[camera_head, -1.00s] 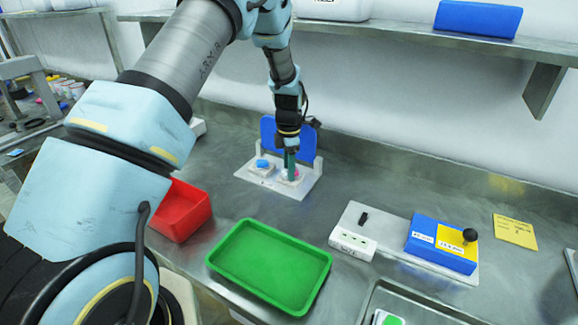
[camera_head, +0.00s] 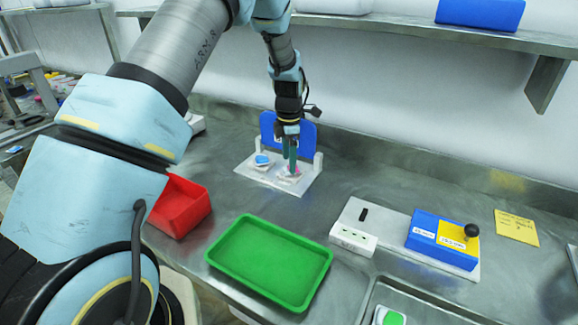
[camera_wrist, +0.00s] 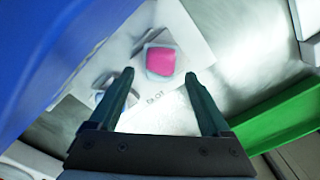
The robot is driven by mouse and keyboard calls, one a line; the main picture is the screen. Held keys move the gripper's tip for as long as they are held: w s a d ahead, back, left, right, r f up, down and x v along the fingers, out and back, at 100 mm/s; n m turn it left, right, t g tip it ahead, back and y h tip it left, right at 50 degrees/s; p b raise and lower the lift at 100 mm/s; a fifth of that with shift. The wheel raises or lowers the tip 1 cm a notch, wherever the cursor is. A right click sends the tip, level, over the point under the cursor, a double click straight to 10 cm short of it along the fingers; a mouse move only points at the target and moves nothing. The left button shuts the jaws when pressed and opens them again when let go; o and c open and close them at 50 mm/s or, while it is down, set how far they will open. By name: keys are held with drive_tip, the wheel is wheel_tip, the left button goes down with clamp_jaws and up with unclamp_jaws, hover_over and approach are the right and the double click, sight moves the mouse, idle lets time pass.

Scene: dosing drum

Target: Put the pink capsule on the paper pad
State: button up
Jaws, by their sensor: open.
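The pink capsule (camera_wrist: 160,61) sits on a small pale pad (camera_wrist: 158,76) on the white base plate in the wrist view. In the head view the pink capsule (camera_head: 296,169) is partly hidden by my gripper. My gripper (camera_head: 289,171) is above it, pointing down. In the wrist view my gripper (camera_wrist: 159,76) is open, its two teal fingers apart and the capsule showing between and just beyond the tips. Nothing is held. I cannot tell how high the tips are above the capsule.
A blue capsule (camera_head: 262,160) sits left on the same white plate (camera_head: 300,188), before a blue upright panel (camera_head: 305,133). A red bin (camera_head: 180,208), green tray (camera_head: 270,262), white block (camera_head: 352,239), blue box with black knob (camera_head: 430,243) and yellow note (camera_head: 516,228) stand around.

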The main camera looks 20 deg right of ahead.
wheel_tip(320, 180, up, 10)
drive_tip(key=b, duration=0.3)
drive_tip(key=a+m, duration=0.4)
drive_tip(key=a, duration=0.7)
drive_tip(key=s+a+m, duration=0.7)
drive_tip(key=a, duration=0.4)
drive_tip(key=s+a+m+t, duration=0.1)
drive_tip(key=s+a+m, duration=0.6)
drive_tip(key=a, duration=0.5)
drive_tip(key=shift+s+t, duration=0.3)
drive_tip(key=shift+c, duration=0.4)
